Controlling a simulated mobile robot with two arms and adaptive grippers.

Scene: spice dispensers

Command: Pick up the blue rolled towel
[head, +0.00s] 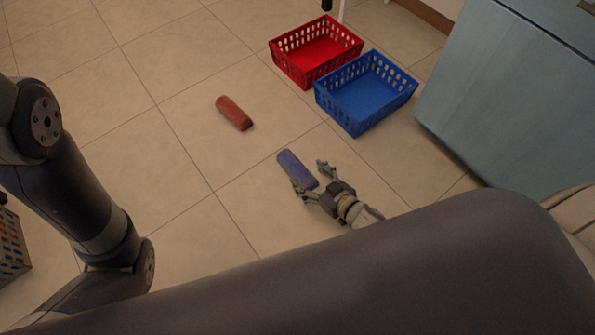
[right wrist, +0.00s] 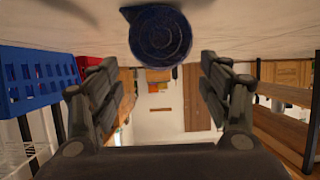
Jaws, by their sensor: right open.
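The blue rolled towel (head: 296,168) lies on the tiled floor in the middle of the head view. My right gripper (head: 311,176) is open at its lower right end, with one finger near the towel and the other off to its right. In the right wrist view the towel's round, coiled end (right wrist: 156,36) shows at the top, ahead of and between the open fingers (right wrist: 160,85). Nothing is held between the fingers. My left arm shows at the left of the head view, but its gripper is not seen.
A red rolled towel (head: 234,113) lies on the floor further up and left. A red basket (head: 291,66) and a blue basket (head: 349,123) stand behind, near a blue-grey cabinet (head: 490,95). A grey basket (head: 11,248) shows at the left edge. The floor left of the towel is clear.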

